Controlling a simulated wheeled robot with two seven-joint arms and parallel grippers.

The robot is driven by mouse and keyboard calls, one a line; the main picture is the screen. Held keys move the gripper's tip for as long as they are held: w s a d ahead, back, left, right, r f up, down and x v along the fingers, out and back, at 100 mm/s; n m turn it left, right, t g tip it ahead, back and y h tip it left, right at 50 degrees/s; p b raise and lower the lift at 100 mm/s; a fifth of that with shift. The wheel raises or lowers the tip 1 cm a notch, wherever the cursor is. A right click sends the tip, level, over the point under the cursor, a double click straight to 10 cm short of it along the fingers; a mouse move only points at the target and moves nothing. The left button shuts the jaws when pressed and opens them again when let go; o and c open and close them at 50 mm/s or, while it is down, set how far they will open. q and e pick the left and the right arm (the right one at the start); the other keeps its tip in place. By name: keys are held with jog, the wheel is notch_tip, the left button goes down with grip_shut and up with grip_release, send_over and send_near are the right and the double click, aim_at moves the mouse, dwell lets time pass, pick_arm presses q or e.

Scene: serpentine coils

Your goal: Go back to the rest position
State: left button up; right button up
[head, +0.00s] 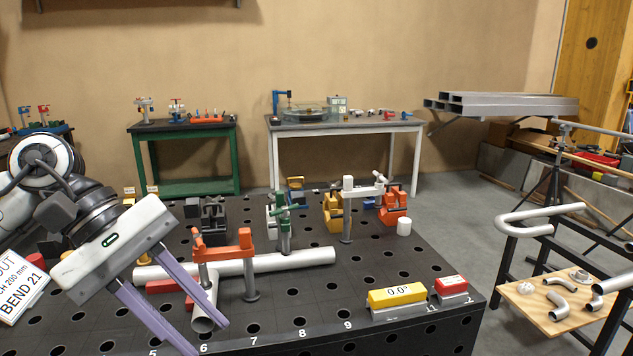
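My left gripper (206,337) comes in from the left and points down to the right over the near left part of the black welding table (300,333). Its two purple fingers are apart, with no object clearly held between them. A short silver tube (210,300) lies on the table behind the fingertips, and one finger partly covers it. I cannot tell whether they touch. A long silver tube (285,262) runs across the table behind it, with an orange clamp (223,251) over the tubes. My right gripper is out of view.
A yellow angle gauge (396,295) and a red block (451,286) stand near the front right edge. Green (283,211), yellow (334,214) and orange (393,211) fixtures stand farther back. A wooden board (535,300) with bent pipes is at right. Space above the table's front middle is clear.

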pick_arm(q)
jog(key=w+d+n+t+h, duration=0.2)
jog(key=d+n+t+h, duration=0.2)
jog(key=d+n+h, duration=1.25)
jog(key=w+a+f+n+t+y, duration=0.3)
jog(key=a+f+n+t+y, duration=0.5)
jog(key=n, duration=0.7)
jog(key=w+a+f+n+t+y, duration=0.25)
jog(key=f+n+t+y, duration=0.55)
jog(key=n, duration=0.7)
jog(key=s+a+f+n+g+y, duration=0.2)
jog(key=s+a+f+n+g, duration=0.2)
jog(key=s+f+n, duration=0.4)
jog(key=s+a+f+n+g+y, duration=0.3)
jog(key=s+f+n+g, duration=0.3)
jog(key=s+f, duration=0.7)
notch_tip(320, 180, down, 8)
jog(key=shift+a+f+n+y, duration=0.1)
jog(key=shift+a+n+y, duration=0.3)
jog(key=shift+n, duration=0.45)
